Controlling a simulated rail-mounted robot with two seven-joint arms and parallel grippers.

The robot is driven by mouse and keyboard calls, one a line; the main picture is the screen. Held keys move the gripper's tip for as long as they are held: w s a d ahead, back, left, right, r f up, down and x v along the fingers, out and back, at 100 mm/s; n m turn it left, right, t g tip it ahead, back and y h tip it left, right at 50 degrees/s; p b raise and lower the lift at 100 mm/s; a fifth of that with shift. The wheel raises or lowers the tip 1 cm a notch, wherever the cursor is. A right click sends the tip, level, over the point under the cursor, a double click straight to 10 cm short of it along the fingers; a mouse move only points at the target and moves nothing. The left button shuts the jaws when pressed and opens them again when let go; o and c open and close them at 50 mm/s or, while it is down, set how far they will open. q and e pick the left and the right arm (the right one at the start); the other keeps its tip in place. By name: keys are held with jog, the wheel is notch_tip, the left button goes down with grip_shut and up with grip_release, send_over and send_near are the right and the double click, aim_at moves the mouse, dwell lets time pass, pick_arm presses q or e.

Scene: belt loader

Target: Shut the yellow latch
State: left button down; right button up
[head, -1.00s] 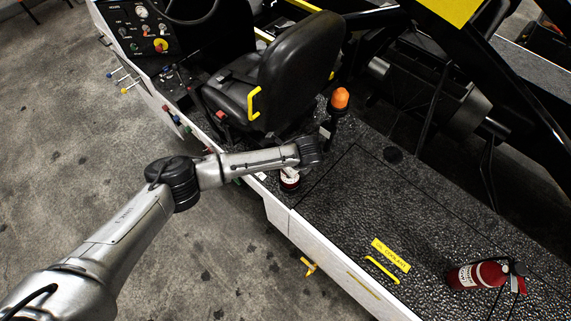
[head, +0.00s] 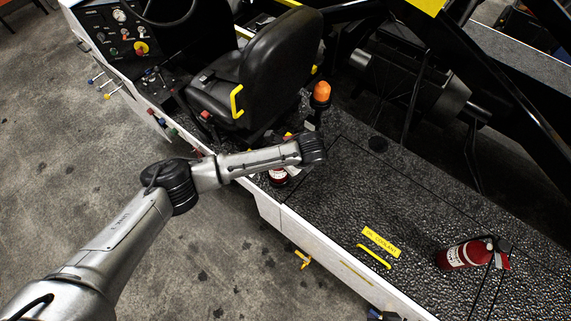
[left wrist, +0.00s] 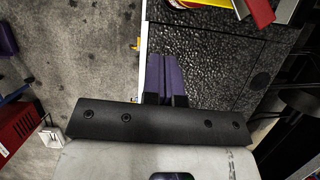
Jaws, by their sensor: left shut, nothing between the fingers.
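The small yellow latch (head: 303,260) sticks out from the white side of the loader, below the deck edge, in the head view. A small yellow piece (left wrist: 136,46) at the white edge in the left wrist view may be the same latch. My left gripper (left wrist: 160,62) shows two purple fingers shut together with nothing between them, over the black textured deck beside that edge. In the head view my left arm reaches over the deck near the seat, and its fingers are mostly hidden by the wrist. I cannot identify my right gripper in either view.
A black seat (head: 255,65), an orange beacon (head: 321,93) and a red canister (head: 278,177) stand near my left wrist. A yellow handle (head: 374,257) and a red fire extinguisher (head: 465,255) are on the deck (head: 340,215). The concrete floor left of the loader is open.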

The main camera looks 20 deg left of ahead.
pick_arm(q)
jog(key=shift+b+v, duration=0.45)
jog(key=shift+v, duration=2.35)
